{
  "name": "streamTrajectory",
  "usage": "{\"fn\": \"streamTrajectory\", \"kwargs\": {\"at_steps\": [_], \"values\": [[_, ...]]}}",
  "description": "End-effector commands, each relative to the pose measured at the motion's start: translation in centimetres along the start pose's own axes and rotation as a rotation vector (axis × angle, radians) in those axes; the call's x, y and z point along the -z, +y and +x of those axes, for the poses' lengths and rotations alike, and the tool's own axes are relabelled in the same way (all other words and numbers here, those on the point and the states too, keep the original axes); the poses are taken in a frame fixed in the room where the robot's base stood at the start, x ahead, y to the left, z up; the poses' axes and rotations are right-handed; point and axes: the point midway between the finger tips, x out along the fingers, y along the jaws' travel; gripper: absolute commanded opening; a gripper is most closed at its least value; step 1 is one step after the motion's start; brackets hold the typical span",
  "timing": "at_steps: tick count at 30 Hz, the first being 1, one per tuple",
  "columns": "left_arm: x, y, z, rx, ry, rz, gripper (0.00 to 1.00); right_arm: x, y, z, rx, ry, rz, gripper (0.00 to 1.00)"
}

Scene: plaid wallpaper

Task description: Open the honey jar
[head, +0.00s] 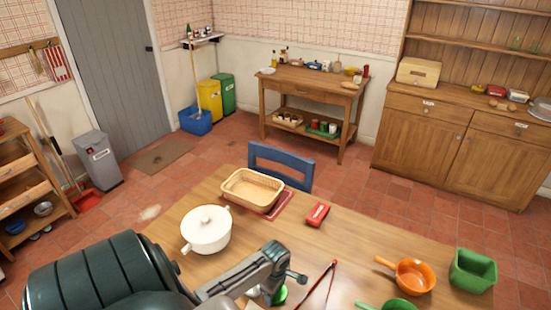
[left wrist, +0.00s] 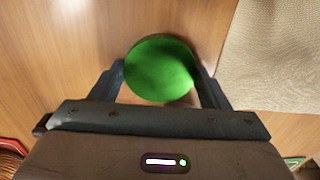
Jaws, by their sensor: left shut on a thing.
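A round green lid (left wrist: 160,68), seen from above in the left wrist view, appears to be the top of the honey jar. The jar body under it is hidden. My left gripper (left wrist: 161,76) is shut on the green lid, with one finger on each side. In the head view the left gripper (head: 284,284) is low over the near part of the table, and a bit of green lid (head: 280,295) shows beneath it. I cannot tell whether the lid has turned. My right gripper is in neither view.
Red tongs (head: 322,285), an orange pan (head: 412,276) and a green tub (head: 472,270) lie to the right. A beige cloth (left wrist: 275,55) lies beside the lid.

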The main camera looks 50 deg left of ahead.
Motion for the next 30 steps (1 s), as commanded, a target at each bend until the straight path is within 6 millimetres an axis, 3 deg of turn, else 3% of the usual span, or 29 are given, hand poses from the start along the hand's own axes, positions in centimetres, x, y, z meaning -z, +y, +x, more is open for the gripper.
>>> {"fn": "streamTrajectory", "kwargs": {"at_steps": [4,5,7,8,20,30], "values": [[0.0,0.0,0.2,0.001,0.000,0.000,0.42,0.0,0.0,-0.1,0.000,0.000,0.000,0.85],[0.0,0.0,0.2,0.000,0.000,0.000,0.75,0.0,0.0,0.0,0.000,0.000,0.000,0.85],[0.0,0.0,0.1,0.000,0.001,0.000,0.89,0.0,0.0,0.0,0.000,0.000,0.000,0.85],[0.0,0.0,0.1,0.000,0.001,0.000,0.91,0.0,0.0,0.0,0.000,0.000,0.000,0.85],[0.1,0.1,-0.7,-0.002,0.002,0.002,0.91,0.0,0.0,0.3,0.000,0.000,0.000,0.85],[0.1,0.1,-7.3,-0.004,0.003,0.004,0.91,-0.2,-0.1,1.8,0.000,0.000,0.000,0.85]]}}
